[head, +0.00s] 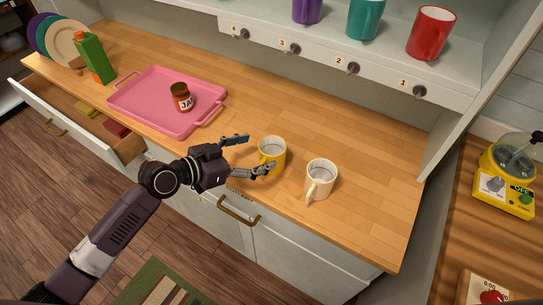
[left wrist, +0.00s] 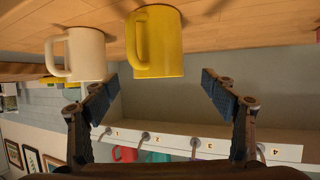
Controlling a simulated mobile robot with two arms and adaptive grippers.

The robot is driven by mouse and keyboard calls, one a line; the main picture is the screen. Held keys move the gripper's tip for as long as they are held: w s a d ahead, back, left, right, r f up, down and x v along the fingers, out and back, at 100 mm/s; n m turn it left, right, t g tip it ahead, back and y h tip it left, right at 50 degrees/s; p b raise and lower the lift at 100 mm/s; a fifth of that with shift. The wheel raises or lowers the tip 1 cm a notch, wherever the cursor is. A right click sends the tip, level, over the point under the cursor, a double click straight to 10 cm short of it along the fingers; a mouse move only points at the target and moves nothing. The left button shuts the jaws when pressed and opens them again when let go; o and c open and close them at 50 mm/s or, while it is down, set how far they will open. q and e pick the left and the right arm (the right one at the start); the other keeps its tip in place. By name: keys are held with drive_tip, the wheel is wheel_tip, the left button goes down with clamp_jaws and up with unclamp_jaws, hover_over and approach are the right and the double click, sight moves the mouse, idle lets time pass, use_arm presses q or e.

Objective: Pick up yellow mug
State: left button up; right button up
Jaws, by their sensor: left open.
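The yellow mug (head: 272,153) stands upright on the wooden counter near its front edge. My left gripper (head: 260,153) is open, level with the mug's left side, with one finger behind and one in front of it. In the left wrist view, which is upside down, the yellow mug (left wrist: 158,42) shows at the top, ahead of the open fingers (left wrist: 158,80) and nearer the left one, its handle towards the left. It is not clear whether a fingertip touches it. My right gripper is not in view.
A cream mug (head: 320,180) stands close right of the yellow one. Left are a pink tray (head: 150,88) with a jar (head: 181,98), a green carton (head: 95,58) and an open drawer (head: 85,115). Above hangs a shelf with hooks (head: 352,68) and mugs (head: 431,33). The right counter end is clear.

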sight(282, 145)
use_arm(q)
drive_tip(key=p+x, duration=0.2)
drive_tip(key=x, duration=0.3)
drive_tip(key=shift+s, duration=0.1)
drive_tip(key=shift+w+d+f, duration=0.2)
drive_tip(key=shift+d+f, duration=0.05)
drive_tip(key=shift+d, duration=0.05)
drive_tip(key=shift+r, duration=0.1)
drive_tip(key=c, duration=1.5)
